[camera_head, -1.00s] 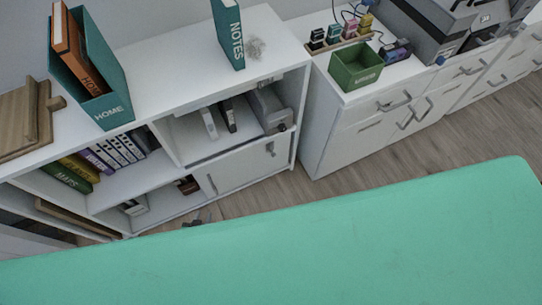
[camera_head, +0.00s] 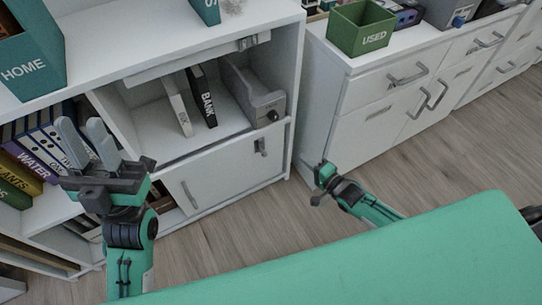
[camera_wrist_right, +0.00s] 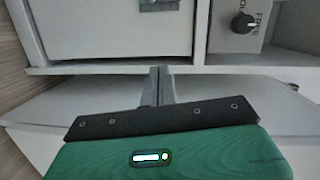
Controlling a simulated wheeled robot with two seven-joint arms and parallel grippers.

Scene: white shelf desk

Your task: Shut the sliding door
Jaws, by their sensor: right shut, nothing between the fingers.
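The white sliding door (camera_head: 225,172) covers the right part of the shelf's lower compartment. The lower compartment shows open to the left of the door. The door also appears as a white panel in the right wrist view (camera_wrist_right: 120,32). My left gripper (camera_head: 82,130) is open and empty, fingers up, in front of the shelf left of the door. My right gripper (camera_head: 318,168) is shut and empty, right of the door; its fingers show in the wrist view (camera_wrist_right: 161,74).
The compartment above the door holds two books (camera_head: 203,97) and a grey device with a knob (camera_head: 255,100). Binders (camera_head: 45,140) stand at the left. A drawer cabinet (camera_head: 375,105) carries a green box (camera_head: 360,28). Wooden floor (camera_head: 245,222) is clear before the door.

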